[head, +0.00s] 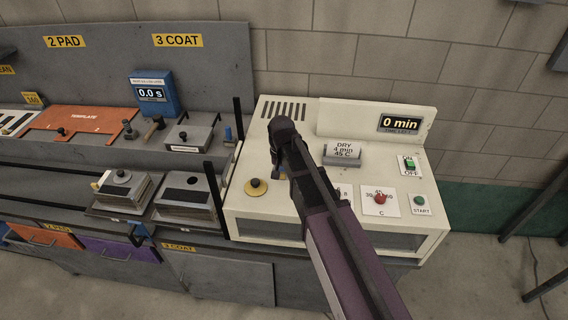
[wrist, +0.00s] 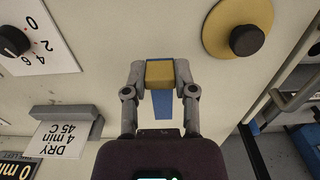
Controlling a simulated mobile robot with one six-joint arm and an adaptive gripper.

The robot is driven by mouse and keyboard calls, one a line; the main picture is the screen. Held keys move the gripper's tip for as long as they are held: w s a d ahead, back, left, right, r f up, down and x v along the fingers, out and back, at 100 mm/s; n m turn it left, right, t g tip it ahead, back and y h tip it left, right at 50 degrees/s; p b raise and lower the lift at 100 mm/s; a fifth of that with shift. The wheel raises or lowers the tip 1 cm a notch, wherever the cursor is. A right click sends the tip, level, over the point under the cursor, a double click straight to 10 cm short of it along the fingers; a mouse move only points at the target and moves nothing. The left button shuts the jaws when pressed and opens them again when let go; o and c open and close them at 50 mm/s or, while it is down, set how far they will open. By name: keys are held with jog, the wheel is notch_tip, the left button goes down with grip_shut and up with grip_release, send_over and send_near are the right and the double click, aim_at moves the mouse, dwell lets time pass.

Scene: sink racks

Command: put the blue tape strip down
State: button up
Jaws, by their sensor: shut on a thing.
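My gripper (wrist: 159,75) is shut on the blue tape strip (wrist: 162,105), which has a yellow block-like middle between the two fingers. Blue shows above and below that yellow part. In the head view my gripper (head: 277,170) is over the cream dryer top (head: 250,215), left of the DRY card and near the yellow disc with a black knob (head: 256,187). I cannot tell whether the strip touches the dryer top.
A grey bench with stacked blocks (head: 186,198), an orange template (head: 85,121) and a blue timer (head: 152,92) stands left. Black posts (head: 238,120) rise between.

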jog(key=w, duration=0.6)
jog(key=w+f, duration=0.1)
jog(key=w, duration=0.2)
jog(key=shift+d+b, duration=0.2)
jog(key=shift+b, duration=0.1)
jog(key=shift+w, duration=0.35)
jog(key=shift+w+f+b, duration=0.3)
jog(key=shift+f+b, duration=0.25)
jog(key=shift+b, duration=0.1)
jog(key=shift+f+b, duration=1.2)
jog(key=shift+f, duration=0.05)
jog(key=shift+f, duration=0.15)
jog(key=o, duration=0.8)
jog(key=shift+r, duration=0.2)
notch_tip(320, 180, up, 12)
jog(key=p, duration=1.2)
